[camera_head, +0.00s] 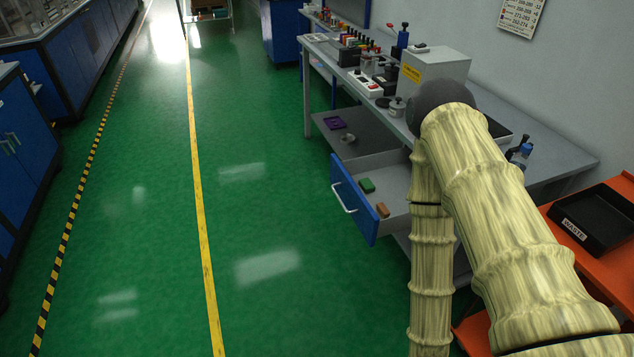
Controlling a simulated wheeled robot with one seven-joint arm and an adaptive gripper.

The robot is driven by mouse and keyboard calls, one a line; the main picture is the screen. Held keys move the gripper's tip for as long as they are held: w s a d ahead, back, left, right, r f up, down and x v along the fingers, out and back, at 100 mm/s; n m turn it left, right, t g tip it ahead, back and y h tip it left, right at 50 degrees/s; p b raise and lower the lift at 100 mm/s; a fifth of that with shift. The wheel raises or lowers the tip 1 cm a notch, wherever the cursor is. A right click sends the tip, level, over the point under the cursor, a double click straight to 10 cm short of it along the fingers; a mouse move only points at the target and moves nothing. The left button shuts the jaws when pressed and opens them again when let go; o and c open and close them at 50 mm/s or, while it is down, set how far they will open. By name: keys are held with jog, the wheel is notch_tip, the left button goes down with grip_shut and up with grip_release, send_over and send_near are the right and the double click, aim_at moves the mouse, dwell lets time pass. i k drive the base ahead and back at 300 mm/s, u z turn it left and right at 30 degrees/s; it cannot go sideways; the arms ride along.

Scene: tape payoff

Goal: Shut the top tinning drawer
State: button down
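A drawer (356,199) with a blue front and a pale handle stands pulled out under the workbench (451,124). Its grey inside holds a green block (367,185) and a brown-orange block (382,210). My arm, in a pale yellow-green sleeve, covers the right side of the drawer and part of the bench. The end of my arm and my gripper are not visible, so how the gripper stands to the drawer cannot be seen.
A grey box (434,68), a power strip (364,84) and several small bottles stand on the bench. A shelf (352,142) below holds a purple item (335,123). A black waste tray (597,217) sits on an orange surface at right. Green floor (260,200) left of the drawer is clear.

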aim_at(390, 172)
jog(key=u, duration=0.5)
jog(key=k, duration=1.15)
jog(key=z, duration=0.15)
jog(key=i, duration=0.5)
jog(key=z, duration=0.75)
jog(key=i, duration=1.3)
jog(key=u, duration=0.75)
